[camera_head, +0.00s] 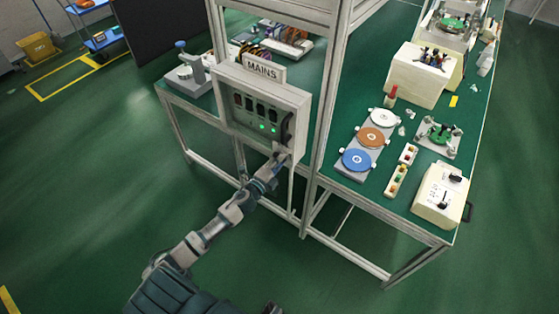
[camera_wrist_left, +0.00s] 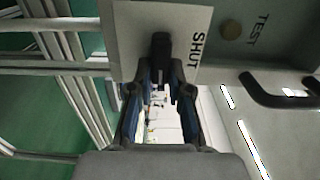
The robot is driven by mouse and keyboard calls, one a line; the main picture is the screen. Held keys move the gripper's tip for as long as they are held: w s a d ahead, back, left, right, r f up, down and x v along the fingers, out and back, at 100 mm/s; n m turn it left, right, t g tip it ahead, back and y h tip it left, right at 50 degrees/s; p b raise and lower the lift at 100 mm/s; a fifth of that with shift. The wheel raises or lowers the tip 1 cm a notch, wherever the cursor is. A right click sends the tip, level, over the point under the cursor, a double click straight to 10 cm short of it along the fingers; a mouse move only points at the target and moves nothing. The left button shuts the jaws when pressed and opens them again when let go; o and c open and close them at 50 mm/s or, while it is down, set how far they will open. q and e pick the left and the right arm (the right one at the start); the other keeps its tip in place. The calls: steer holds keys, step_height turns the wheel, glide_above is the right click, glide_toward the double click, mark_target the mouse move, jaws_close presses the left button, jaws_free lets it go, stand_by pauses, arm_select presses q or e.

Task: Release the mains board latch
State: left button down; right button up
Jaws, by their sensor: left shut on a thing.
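The mains board (camera_head: 240,80) is a pale grey box with a "MAINS" sign (camera_head: 263,68) on top, fixed to the bench frame. Its front has dark switches, green lights and a black handle at the right. My left gripper (camera_head: 279,158) is at the board's lower right corner and partly hides it. In the left wrist view, the black latch (camera_wrist_left: 160,44) stands on a pale plate (camera_wrist_left: 133,35) marked "SHUT". My left gripper (camera_wrist_left: 160,78) is shut on the latch there. The fingertips partly hide its lower end. My right gripper is not in view.
A TEST button (camera_wrist_left: 231,30) and the black handle (camera_wrist_left: 272,98) are close beside the latch. A frame post (camera_head: 322,120) stands just right of the board. The green bench (camera_head: 350,185) carries coloured discs (camera_head: 371,138) and machines. Floor to the left is open.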

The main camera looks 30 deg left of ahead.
arm_select(q)
steer(key=shift+d+f, duration=0.15)
steer(key=shift+f, duration=0.1)
steer(key=c, duration=1.1)
jaws_free()
steer(key=shift+r, duration=0.1)
steer(key=s, duration=1.1)
steer(key=shift+s+a, duration=0.4)
